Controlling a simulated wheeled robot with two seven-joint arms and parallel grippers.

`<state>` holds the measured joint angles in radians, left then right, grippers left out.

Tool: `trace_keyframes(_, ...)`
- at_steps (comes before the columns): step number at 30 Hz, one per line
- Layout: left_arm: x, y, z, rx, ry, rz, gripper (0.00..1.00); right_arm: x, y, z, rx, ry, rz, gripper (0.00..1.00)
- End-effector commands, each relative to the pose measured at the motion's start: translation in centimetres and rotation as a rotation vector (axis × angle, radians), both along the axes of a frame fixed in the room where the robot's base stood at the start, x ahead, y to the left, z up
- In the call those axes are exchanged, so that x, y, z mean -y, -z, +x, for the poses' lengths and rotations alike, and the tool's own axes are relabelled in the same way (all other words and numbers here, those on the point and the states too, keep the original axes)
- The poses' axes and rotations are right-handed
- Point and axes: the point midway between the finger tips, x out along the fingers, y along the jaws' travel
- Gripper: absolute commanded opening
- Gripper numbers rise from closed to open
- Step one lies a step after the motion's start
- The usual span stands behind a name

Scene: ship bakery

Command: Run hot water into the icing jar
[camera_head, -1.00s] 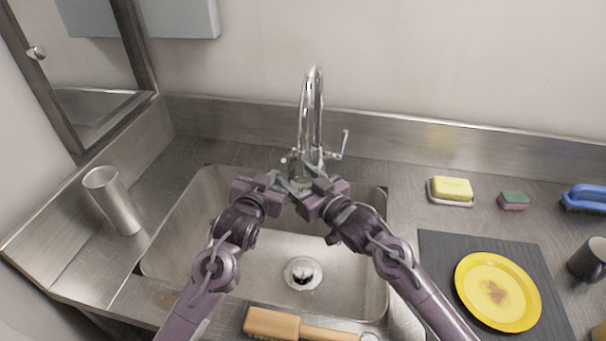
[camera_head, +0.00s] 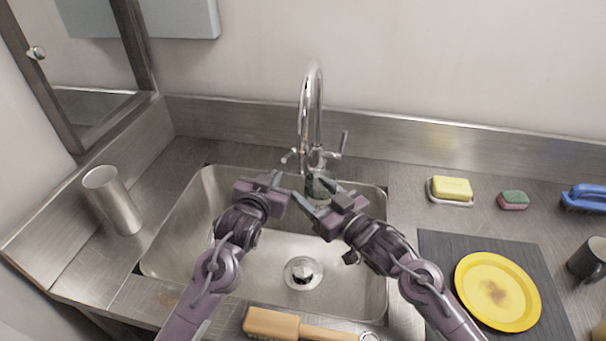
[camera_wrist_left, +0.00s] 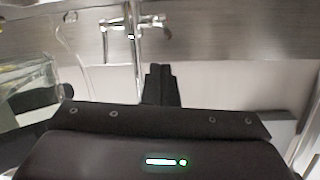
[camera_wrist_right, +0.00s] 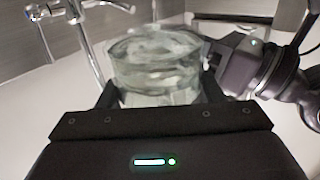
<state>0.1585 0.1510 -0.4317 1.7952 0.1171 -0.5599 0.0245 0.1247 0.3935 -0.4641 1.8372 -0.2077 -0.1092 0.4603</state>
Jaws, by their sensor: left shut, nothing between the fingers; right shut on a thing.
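The clear glass jar (camera_head: 317,188) is held upright over the sink, near the tap; it fills the middle of the right wrist view (camera_wrist_right: 155,65). My right gripper (camera_head: 318,197) is shut on the jar, with a finger on each side. My left gripper (camera_head: 279,187) is shut and empty, just left of the jar and apart from it. The chrome tap (camera_head: 311,110) has a tall curved spout, a left handle (camera_head: 290,156) and a raised right handle (camera_head: 343,142). I cannot make out running water or the jar's contents clearly.
The steel sink (camera_head: 165,245) has a drain (camera_head: 303,272). A steel cup (camera_head: 113,200) stands at left. A wooden brush (camera_head: 272,324) lies at the front edge. On the right are soap (camera_head: 451,188), a sponge (camera_head: 513,200), a yellow plate (camera_head: 498,315) and a dark mug (camera_head: 588,260).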

Motion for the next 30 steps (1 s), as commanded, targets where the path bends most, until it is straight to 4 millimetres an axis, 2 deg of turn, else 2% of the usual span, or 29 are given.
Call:
trace_keyframes(3,-0.1,0.0,0.1,0.000,-0.003,0.001,0.00,0.7,-0.1,-0.9,0.002,0.001,0.000,0.34)
trace_keyframes(9,-0.2,0.0,0.1,0.000,-0.005,0.001,0.00,0.8,-0.2,-0.8,0.002,0.002,0.000,0.34)
trace_keyframes(13,-0.4,0.3,0.2,0.009,-0.002,0.000,0.16,0.8,-0.1,-0.8,0.001,0.003,0.000,0.34)
trace_keyframes(17,-1.0,1.4,0.5,0.061,0.018,-0.009,0.33,0.8,-0.1,-0.8,0.001,0.003,0.000,0.34)
trace_keyframes(24,-2.3,3.5,0.6,0.183,0.087,-0.049,0.33,0.9,-0.1,-0.8,0.002,0.004,0.000,0.34)
trace_keyframes(30,-2.4,4.0,1.2,0.219,0.110,-0.068,0.33,0.9,-0.1,-0.7,0.002,0.004,0.000,0.34)
